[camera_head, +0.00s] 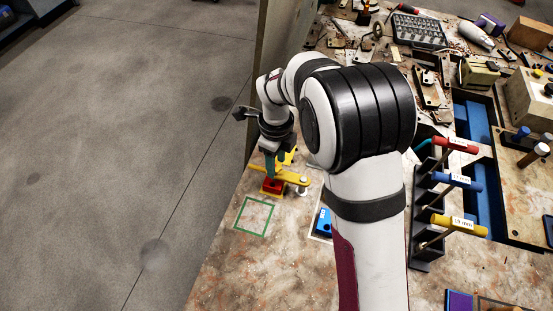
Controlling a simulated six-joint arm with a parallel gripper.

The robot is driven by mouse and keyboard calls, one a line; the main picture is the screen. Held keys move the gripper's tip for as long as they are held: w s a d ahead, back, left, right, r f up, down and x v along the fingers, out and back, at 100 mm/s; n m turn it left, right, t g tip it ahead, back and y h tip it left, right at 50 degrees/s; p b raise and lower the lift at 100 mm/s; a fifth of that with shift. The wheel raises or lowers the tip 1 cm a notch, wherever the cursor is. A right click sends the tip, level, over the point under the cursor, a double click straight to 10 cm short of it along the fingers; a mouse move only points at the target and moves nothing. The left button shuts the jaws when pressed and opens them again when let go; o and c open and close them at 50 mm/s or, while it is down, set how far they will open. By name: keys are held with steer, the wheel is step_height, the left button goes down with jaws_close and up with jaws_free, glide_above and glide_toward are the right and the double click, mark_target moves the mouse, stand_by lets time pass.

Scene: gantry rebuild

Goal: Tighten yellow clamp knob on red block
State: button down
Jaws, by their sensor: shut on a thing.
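The yellow clamp (293,177) stands near the left edge of the bench, with a yellow bar reaching across. The red block (273,186) sits under the clamp in a yellow base. My gripper (270,164) points down over the clamp, with its fingers shut at the clamp's top. The yellow knob is mostly hidden by the fingers, so the exact grip on it is hard to see.
A green taped square (254,216) lies empty in front of the clamp. A blue block (323,222) sits to the right, partly behind my arm. A black rack (424,222) holds red, blue and yellow-handled tools.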

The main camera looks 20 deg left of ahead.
steer(key=m, duration=0.5)
steer(key=shift+w+a+r, duration=0.1)
steer(key=shift+a+r, duration=0.05)
steer(key=shift+a, duration=0.05)
steer(key=shift+m, duration=1.8)
steer(key=shift+d+m, duration=0.1)
steer(key=shift+m, duration=0.3)
steer(key=c, duration=0.6)
jaws_free()
steer(key=shift+o, duration=0.7)
step_height(320, 180, up, 16)
